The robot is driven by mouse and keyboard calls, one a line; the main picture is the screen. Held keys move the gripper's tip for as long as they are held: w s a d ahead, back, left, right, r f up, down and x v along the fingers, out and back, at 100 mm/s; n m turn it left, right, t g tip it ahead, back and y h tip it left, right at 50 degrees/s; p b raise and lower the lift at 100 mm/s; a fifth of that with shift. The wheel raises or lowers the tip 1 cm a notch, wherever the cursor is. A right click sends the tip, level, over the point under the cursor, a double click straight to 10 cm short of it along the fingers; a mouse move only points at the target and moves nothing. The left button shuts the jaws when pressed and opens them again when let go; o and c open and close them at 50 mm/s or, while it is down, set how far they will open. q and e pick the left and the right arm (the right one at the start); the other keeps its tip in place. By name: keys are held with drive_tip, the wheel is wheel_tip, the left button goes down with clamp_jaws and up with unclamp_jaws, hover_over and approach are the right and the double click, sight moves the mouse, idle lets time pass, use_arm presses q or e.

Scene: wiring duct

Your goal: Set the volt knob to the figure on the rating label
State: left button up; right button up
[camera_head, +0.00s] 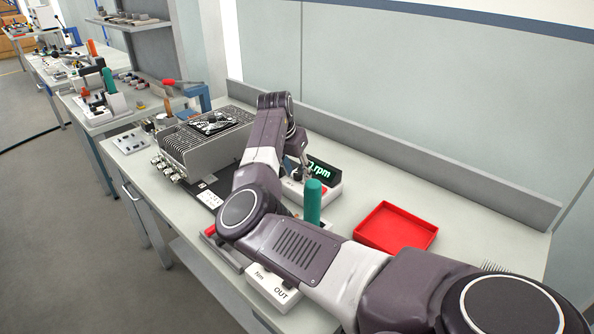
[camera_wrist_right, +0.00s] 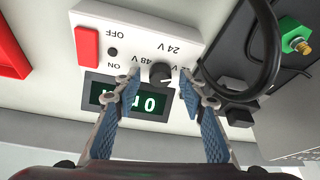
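The black volt knob (camera_wrist_right: 161,74) sits on a white panel (camera_wrist_right: 150,28) in the right wrist view, where the lettering appears upside down. 24 V is printed above it and 48 V to its left; the label at its right is partly covered. I cannot tell surely where the knob points. My right gripper (camera_wrist_right: 160,87) is open, one finger on each side of the knob, with gaps visible. In the head view my right gripper (camera_head: 299,172) is beside the lit display (camera_head: 319,171), and the knob is hidden. I find no readable rating label. My left gripper is not in view.
A red switch (camera_wrist_right: 87,48) marked OFF and ON is on the panel. A black cable (camera_wrist_right: 262,60) loops at its right. A finned metal unit (camera_head: 205,140), a green-handled item (camera_head: 313,200) and a red tray (camera_head: 397,227) stand on the bench. The bench behind the tray is clear.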

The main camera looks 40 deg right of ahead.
clamp_jaws()
drive_tip(key=shift+r+p, duration=0.2)
drive_tip(key=shift+p, duration=0.4)
drive_tip(key=n+p, duration=0.2)
drive_tip(key=p, duration=0.2)
drive_tip(key=n+t+y+p, duration=0.1)
drive_tip(key=n+p, duration=0.2)
drive_tip(key=p, duration=0.1)
drive_tip(key=n+t+y+p, duration=0.1)
drive_tip(key=n+p, duration=0.2)
drive_tip(key=p, duration=0.1)
drive_tip(key=shift+s+d+r, duration=0.1)
drive_tip(key=shift+s+d, duration=0.15)
drive_tip(key=shift+n+t+y+p, duration=0.35)
drive_tip(key=shift+n+p, duration=0.4)
drive_tip(key=shift+n, duration=0.45)
drive_tip(key=shift+f+n+y+p, duration=0.25)
drive_tip(key=shift+n+p, duration=0.15)
drive_tip(key=shift+n, duration=0.2)
drive_tip(key=shift+w, duration=0.1)
drive_tip(key=shift+o, duration=0.6)
unclamp_jaws()
